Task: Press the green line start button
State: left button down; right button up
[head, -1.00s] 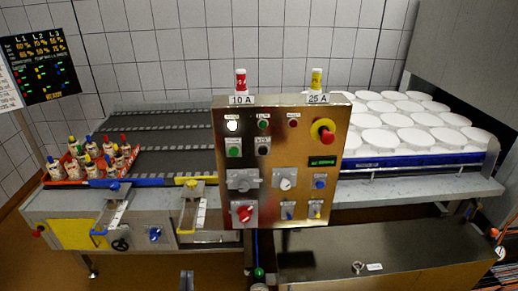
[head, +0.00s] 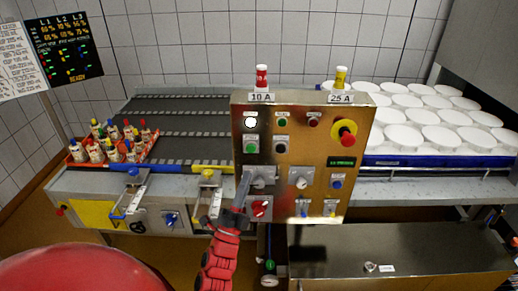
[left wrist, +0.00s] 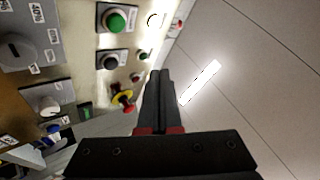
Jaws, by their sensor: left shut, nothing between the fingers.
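A steel control panel (head: 310,150) stands in the middle of the head view. A green push button (head: 251,148) sits at its left side, below a lit white lamp (head: 251,122). In the left wrist view this green button (left wrist: 116,21) shows large at the top. A smaller green light or button (head: 282,122) is to its upper right; the labels are too small to read. My left gripper (head: 245,178) is shut and empty. It points up in front of the panel, below the green button and apart from it in the picture. My right gripper is not in view.
A grey rotary switch (head: 265,171) and a red knob (head: 260,208) are close to my left gripper. A yellow-and-red emergency stop (head: 346,133) is at the panel's upper right. Bottles in a red crate (head: 73,152) stand left; white moulds (head: 440,137) stand right.

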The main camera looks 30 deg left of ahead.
aim_at(248, 161)
pick_arm(q)
jog(key=w+a+b, duration=0.1)
jog(key=w+a, duration=0.3)
jog(key=w, duration=0.3)
jog(key=shift+w+a, duration=0.25)
jog(key=shift+a, duration=0.05)
dwell(0.3)
dwell(1.8)
